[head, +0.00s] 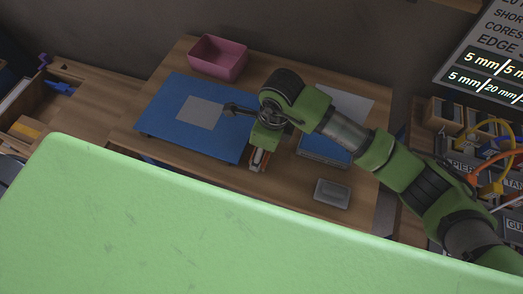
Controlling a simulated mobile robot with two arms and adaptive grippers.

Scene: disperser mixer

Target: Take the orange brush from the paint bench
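The paint bench (222,180) is a wooden table with a blue mat (165,125) on it. My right arm reaches over it from the right. Its gripper (232,109) is dark and small, seen above the right part of the blue mat, and I cannot tell whether its fingers are open or shut. A narrow orange-brown and whitish item (259,160) shows just below my wrist, partly covered by it; it may be the orange brush, but I cannot make it out clearly. I cannot tell whether anything touches it. My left gripper is not in view.
A grey square (201,112) lies on the mat. A pink bin (218,58) stands at the back. A blue item (325,148), a pale sheet (346,103) and a small grey tray (332,193) are at the right. Shelves with tools stand far right. The bench's front is hidden.

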